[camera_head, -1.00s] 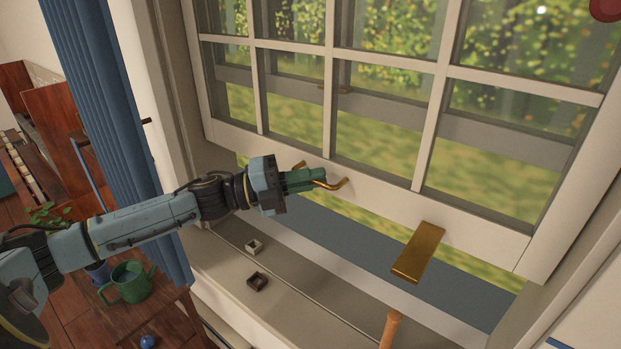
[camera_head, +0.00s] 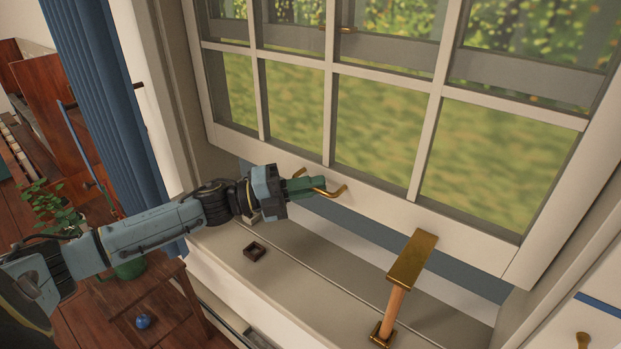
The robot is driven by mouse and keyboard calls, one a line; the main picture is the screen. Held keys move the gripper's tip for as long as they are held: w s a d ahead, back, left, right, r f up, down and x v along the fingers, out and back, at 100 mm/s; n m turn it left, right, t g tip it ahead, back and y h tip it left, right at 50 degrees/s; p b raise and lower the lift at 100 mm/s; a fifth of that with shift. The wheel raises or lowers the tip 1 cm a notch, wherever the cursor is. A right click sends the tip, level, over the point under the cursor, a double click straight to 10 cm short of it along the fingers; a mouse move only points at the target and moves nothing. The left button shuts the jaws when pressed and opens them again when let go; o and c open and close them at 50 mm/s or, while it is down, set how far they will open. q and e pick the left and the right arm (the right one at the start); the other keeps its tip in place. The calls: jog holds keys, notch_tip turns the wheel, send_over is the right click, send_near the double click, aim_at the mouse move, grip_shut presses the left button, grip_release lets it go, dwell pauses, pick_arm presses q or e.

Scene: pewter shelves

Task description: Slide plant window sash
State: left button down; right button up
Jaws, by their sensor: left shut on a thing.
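The window sash (camera_head: 384,200) is a white frame with several panes, standing a little raised above the sill (camera_head: 330,275). A narrow blue-grey strip shows through the gap below it. A curved brass handle (camera_head: 338,192) is on its bottom rail. My left gripper (camera_head: 312,187) is shut on this handle; its fingers partly hide it. A flat brass plate (camera_head: 412,260) sticks out from the rail to the right. Below it a wooden peg (camera_head: 392,310) stands upright on a brass foot (camera_head: 382,334); the peg's top appears to meet the plate. My right gripper is not in view.
A small dark square box (camera_head: 254,251) sits on the sill below my left arm. A blue curtain (camera_head: 95,95) hangs at the left. A leafy plant (camera_head: 50,212) and a blue ball (camera_head: 143,321) are lower left. The sill's middle looks clear.

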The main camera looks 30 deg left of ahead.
pick_arm(q)
jog(key=shift+r, duration=0.2)
jog(key=c, duration=1.5)
grip_release()
jog(key=v, duration=1.3)
jog(key=shift+a, duration=0.15)
jog(key=shift+s+f, duration=0.1)
jog(key=shift+s, duration=0.05)
